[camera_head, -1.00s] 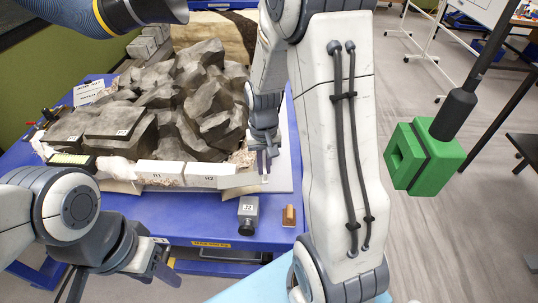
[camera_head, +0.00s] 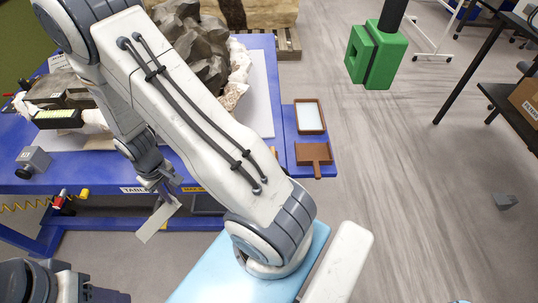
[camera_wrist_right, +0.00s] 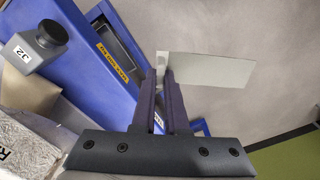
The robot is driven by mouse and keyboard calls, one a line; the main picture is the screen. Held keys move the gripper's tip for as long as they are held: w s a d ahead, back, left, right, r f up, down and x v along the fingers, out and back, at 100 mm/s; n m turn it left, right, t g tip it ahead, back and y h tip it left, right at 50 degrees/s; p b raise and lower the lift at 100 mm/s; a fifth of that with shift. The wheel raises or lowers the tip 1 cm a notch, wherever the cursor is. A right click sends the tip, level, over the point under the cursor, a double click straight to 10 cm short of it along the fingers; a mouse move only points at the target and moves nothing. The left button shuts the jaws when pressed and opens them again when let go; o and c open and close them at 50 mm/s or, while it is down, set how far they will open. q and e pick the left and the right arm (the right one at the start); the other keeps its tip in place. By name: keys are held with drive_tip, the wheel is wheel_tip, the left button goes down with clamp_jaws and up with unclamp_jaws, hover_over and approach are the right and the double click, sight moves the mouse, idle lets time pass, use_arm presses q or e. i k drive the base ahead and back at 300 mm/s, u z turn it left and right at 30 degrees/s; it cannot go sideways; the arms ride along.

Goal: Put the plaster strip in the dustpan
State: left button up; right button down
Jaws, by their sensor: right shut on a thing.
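The plaster strip (camera_head: 158,221) is a flat, pale piece hanging tilted from my right gripper (camera_head: 164,192), in front of the blue table's front edge. In the right wrist view the right gripper (camera_wrist_right: 164,75) is shut on one end of the strip (camera_wrist_right: 212,70), which sticks out to the right over the floor. The brown dustpan (camera_head: 313,154), with a short handle toward me, lies on a blue side shelf right of the table, well to the right of the strip. It looks empty. Only dark parts of my left arm show at bottom left; its fingers are out of view.
A brown-rimmed tray (camera_head: 309,102) with a pale inside lies just behind the dustpan. Grey rock (camera_head: 200,50) fills the table's middle. A grey block (camera_head: 33,160) stands at the table's left front. A green block (camera_head: 374,55) hangs over the floor at right.

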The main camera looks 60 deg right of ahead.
sight(311, 148)
drive_tip(key=u, duration=0.5)
drive_tip(key=k, duration=1.85)
drive_tip(key=z, duration=1.2)
drive_tip(key=i, duration=1.5)
